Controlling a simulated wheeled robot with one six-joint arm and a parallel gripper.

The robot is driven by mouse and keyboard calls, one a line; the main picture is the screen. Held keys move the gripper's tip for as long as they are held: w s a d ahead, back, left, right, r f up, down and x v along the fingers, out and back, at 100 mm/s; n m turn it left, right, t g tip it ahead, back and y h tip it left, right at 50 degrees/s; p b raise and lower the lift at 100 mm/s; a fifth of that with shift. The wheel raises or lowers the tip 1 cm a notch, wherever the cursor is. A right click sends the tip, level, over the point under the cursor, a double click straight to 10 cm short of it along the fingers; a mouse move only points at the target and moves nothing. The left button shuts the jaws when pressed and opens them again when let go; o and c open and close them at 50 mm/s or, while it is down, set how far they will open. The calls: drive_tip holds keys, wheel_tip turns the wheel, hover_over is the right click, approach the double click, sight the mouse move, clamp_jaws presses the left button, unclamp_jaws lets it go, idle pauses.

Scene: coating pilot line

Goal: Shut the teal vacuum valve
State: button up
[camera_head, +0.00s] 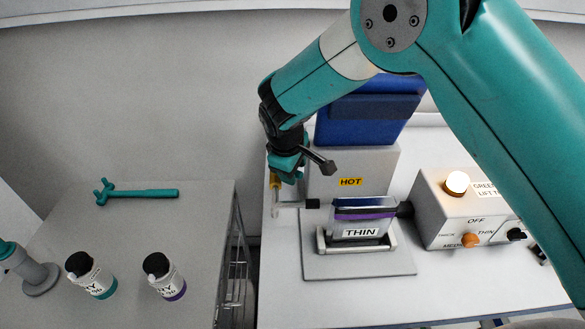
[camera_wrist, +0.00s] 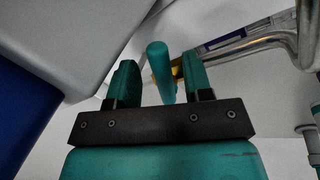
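The teal valve handle (camera_wrist: 160,72) shows in the wrist view as a rounded bar between my two fingers, with a yellow part (camera_wrist: 176,66) behind it. My gripper (camera_wrist: 160,82) is open, with a narrow gap on each side of the handle. In the head view my gripper (camera_head: 287,168) is at the left side of the grey HOT unit (camera_head: 350,182), just above the yellow part (camera_head: 275,181) on a thin metal pipe (camera_head: 276,200). My gripper hides most of the valve there, so I cannot tell the handle's full angle.
A control box (camera_head: 465,212) with a lit lamp is at right. The left table holds a teal tool (camera_head: 140,192) and two bottles (camera_head: 95,280); a gap separates the tables.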

drive_tip(key=b+v, duration=0.4)
drive_tip(key=v, duration=1.3)
drive_tip(key=shift+r, duration=0.2)
drive_tip(key=shift+s, duration=0.1)
drive_tip(key=c, duration=0.5)
drive_tip(key=shift+s+a+f+m, duration=0.1)
drive_tip(key=shift+f+m, duration=0.1)
drive_tip(key=shift+m, duration=0.3)
drive_tip(key=c, duration=0.3)
drive_tip(key=shift+s+a+f+m, duration=0.1)
drive_tip(key=shift+s+f+m, duration=0.15)
drive_tip(key=shift+m, duration=0.75)
clamp_jaws()
wheel_tip(320, 180, down, 5)
drive_tip(key=s+a+m, duration=0.2)
drive_tip(key=s+m, duration=0.1)
drive_tip(key=m, duration=1.2)
drive_tip(key=w+d+f+p, duration=0.3)
drive_tip(key=w+f+p, duration=0.2)
drive_tip(key=f, duration=0.5)
drive_tip(key=shift+w+p, duration=0.4)
drive_tip(key=shift+p, duration=0.3)
